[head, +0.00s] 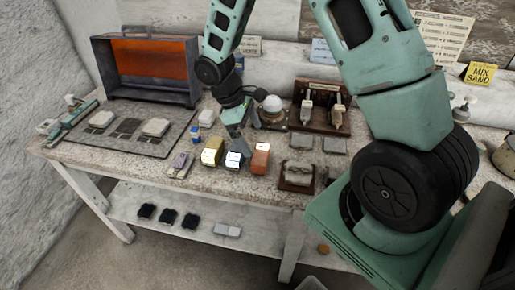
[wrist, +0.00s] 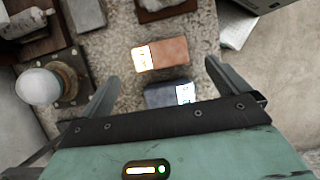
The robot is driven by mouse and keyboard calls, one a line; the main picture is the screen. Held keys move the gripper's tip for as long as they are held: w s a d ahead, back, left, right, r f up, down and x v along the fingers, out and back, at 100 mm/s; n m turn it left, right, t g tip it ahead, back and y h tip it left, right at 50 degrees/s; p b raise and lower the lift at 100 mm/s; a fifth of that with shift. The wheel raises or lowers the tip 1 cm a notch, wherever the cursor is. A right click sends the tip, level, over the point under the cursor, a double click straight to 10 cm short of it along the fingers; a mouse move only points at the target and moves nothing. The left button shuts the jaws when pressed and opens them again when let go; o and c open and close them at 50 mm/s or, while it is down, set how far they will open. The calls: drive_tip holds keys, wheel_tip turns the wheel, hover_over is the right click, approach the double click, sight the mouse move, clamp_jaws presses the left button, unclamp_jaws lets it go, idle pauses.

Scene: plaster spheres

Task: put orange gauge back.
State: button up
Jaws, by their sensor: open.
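The orange gauge (head: 260,158) sits on the bench near its front edge, right of a dark blue-grey gauge (head: 237,157) and a yellow one (head: 212,151). In the wrist view the orange gauge (wrist: 172,52), with a bright end face, lies just beyond my fingertips. The dark gauge (wrist: 160,96) lies nearer, below the gap between my fingers. My gripper (head: 236,130) is above the bench, behind the row of gauges; in the wrist view its fingers (wrist: 166,80) are spread with nothing between them.
A white sphere on a square base (head: 272,104) stands close right of my gripper. A wooden rack (head: 322,112) is behind it. A small wooden tray (head: 297,178) lies right of the orange gauge. A dark mat (head: 120,142) and an orange-backed booth (head: 148,68) are at left.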

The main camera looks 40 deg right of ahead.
drive_tip(key=s+a+r+t+y, duration=0.1)
drive_tip(key=s+a+r, duration=0.4)
drive_tip(key=a+r, duration=0.55)
drive_tip(key=s+a+r+t+y, duration=0.2)
drive_tip(key=s+a, duration=0.8)
drive_tip(key=s, duration=0.5)
drive_tip(key=shift+r, duration=0.5)
